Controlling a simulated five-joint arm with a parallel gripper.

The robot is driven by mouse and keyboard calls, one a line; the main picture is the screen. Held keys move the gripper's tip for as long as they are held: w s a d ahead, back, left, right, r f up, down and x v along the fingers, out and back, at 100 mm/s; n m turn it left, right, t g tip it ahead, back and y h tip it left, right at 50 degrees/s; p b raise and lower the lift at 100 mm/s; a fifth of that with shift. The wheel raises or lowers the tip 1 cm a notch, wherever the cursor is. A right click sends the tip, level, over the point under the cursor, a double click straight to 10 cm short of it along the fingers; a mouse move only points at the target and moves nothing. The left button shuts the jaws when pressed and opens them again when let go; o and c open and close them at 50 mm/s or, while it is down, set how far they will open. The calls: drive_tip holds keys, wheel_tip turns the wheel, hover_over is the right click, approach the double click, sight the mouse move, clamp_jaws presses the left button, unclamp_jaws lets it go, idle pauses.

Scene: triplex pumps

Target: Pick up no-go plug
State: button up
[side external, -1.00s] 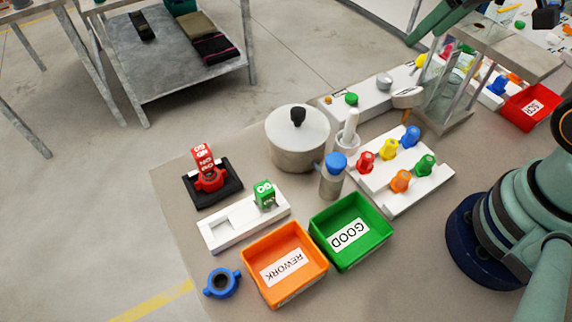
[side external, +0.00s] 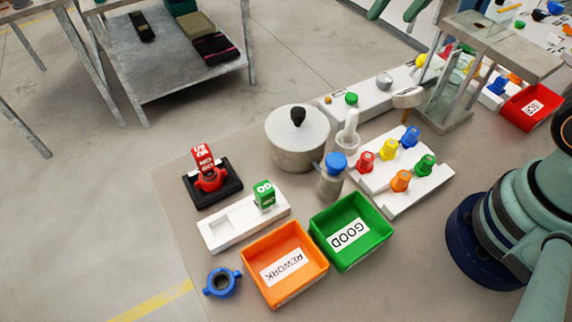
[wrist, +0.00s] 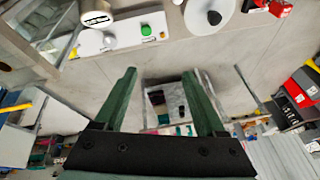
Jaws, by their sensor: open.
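The no-go plug (side external: 203,158) is a red block with white lettering in the side view. It stands upright at the left of the table, with a red ring-shaped part (side external: 210,182) around its foot, on a black holder (side external: 228,192). A red piece with white marks at the top right edge of the wrist view (wrist: 278,8) looks like the same plug, partly cut off. My gripper (wrist: 160,74) shows two green fingers spread wide with nothing between them. Green finger-like parts also show at the top edge of the side view, well away from the plug.
A green GO block (side external: 264,195) stands in a white base (side external: 225,227) near the plug. A lidded pot (side external: 297,140), an orange REWORK bin (side external: 285,265), a green GOOD bin (side external: 352,232), a blue ring (side external: 221,283) and a rack of coloured knobs (side external: 395,170) share the table.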

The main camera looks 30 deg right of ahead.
drive_tip(key=w+a+m+g, duration=0.2)
drive_tip(key=w+a+m, duration=0.25)
drive_tip(key=a, duration=0.35)
drive_tip(key=m+g, duration=0.3)
drive_tip(key=m, duration=0.7)
approach(206, 164)
drive_tip(key=shift+w+a+r+h, duration=0.1)
drive_tip(key=shift+w+r+h, duration=0.05)
drive_tip(key=shift+w, duration=0.3)
drive_tip(key=shift+w+a+r+h, duration=0.1)
drive_tip(key=shift+w+h, duration=0.05)
drive_tip(key=shift+w, duration=0.35)
drive_tip(key=shift+s+a+f, duration=0.1)
drive_tip(key=shift+a+f, duration=0.05)
drive_tip(key=shift+f, duration=0.15)
wheel_tip(206, 164, down, 6)
drive_tip(key=shift+f, duration=0.25)
drive_tip(key=shift+s+f, duration=0.15)
drive_tip(key=shift+f, duration=1.2)
drive_tip(key=shift+s+f, duration=0.1)
drive_tip(key=shift+f, duration=1.25)
